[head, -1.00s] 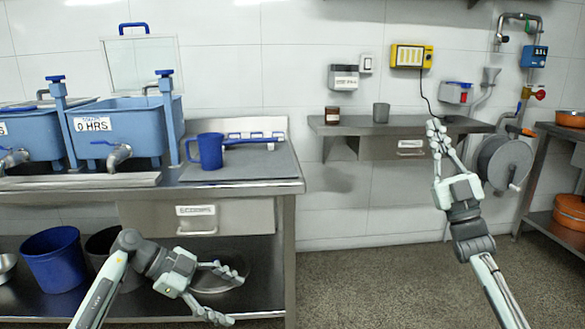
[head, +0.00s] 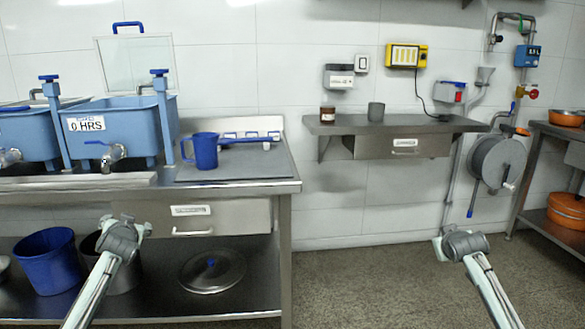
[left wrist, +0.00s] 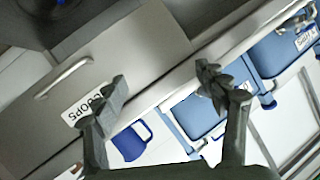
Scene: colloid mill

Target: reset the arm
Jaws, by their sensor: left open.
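My left arm (head: 120,245) comes up from the lower left in the head view, in front of the steel counter's lower part. Its gripper is mostly hidden behind the wrist there. In the left wrist view my left gripper (left wrist: 160,88) is open, with its fingers wide apart and nothing between them. My right arm (head: 465,248) stands over the floor at the lower right. Its wrist hides most of the gripper, and its fingers cannot be made out.
The steel counter (head: 240,187) carries a blue jug (head: 201,150) and blue tanks (head: 120,117). A blue bucket (head: 48,262) and a lid (head: 212,270) are on its lower shelf. A wall shelf (head: 340,128) holds a jar (head: 327,114) and a grey cup (head: 376,112). The middle floor is clear.

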